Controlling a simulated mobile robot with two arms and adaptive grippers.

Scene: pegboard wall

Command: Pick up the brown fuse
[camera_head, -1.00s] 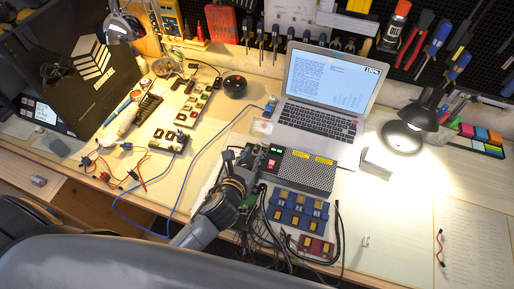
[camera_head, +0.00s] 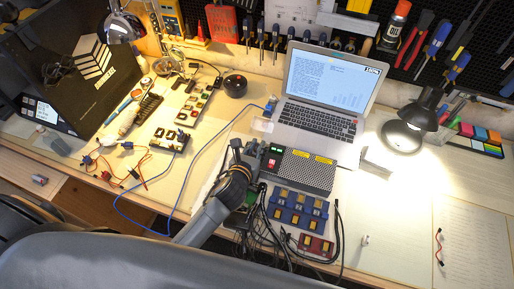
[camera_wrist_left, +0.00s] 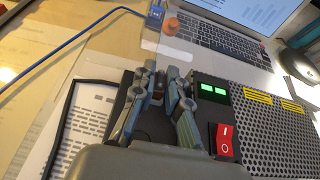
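My left gripper (camera_head: 248,152) is over the left end of the black power unit (camera_head: 306,171), beside its green display and red switch. In the left wrist view its two fingers (camera_wrist_left: 164,78) point away from the camera, with a narrow gap between them. A blue fuse block (camera_head: 298,209) and a red one (camera_head: 317,245) lie in front of the unit. My right gripper is not in view.
An open laptop (camera_head: 318,115) stands behind the unit and a lit desk lamp (camera_head: 421,113) stands to the right. A blue cable (camera_head: 197,157) crosses the table on the left. Black cables (camera_head: 268,235) bunch by the fuse blocks. Papers (camera_head: 476,235) lie at the right.

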